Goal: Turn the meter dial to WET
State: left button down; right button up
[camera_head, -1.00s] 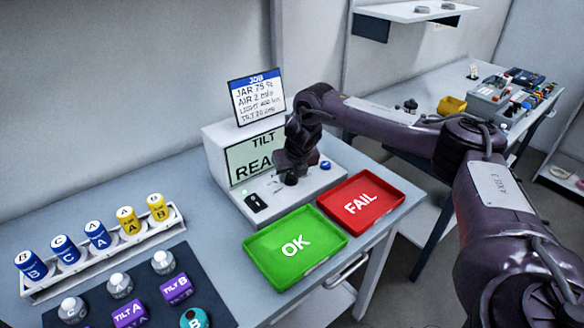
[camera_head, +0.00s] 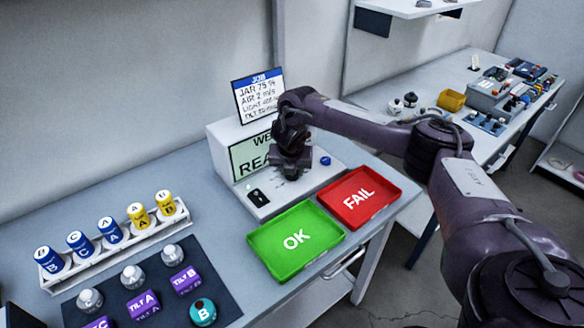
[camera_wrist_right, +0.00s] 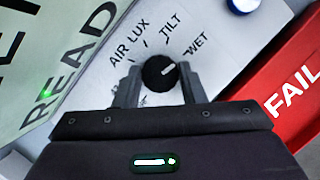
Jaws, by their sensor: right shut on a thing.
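The meter (camera_head: 222,150) is a white box with a pale green screen (camera_head: 250,160), whose visible text starts "WE" above "REA"; my arm covers the rest. In the right wrist view, the black round dial (camera_wrist_right: 158,74) sits on a panel marked AIR, LUX, TILT and WET. Its white mark points up and right, toward the WET label (camera_wrist_right: 197,45). My right gripper (camera_wrist_right: 160,80) is shut on the dial, one finger on each side. In the head view my right gripper (camera_head: 290,176) hides the dial. My left gripper is not in view.
A green OK tray (camera_head: 270,262) and a red FAIL tray (camera_head: 380,206) lie in front of the meter. A job card (camera_head: 258,98) stands on top. A rack (camera_head: 120,250) of labelled jars and a dark mat (camera_head: 225,285) with sensors are at the left.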

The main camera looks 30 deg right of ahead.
jog(key=shift+w+r, duration=0.1)
jog(key=o, duration=1)
jog(key=v, duration=0.5)
jog(key=shift+r+b, duration=0.25)
jog(key=shift+b, duration=0.05)
jog(key=shift+p+v, duration=0.8)
jog(key=shift+v, duration=0.4)
jog(key=shift+f, duration=0.15)
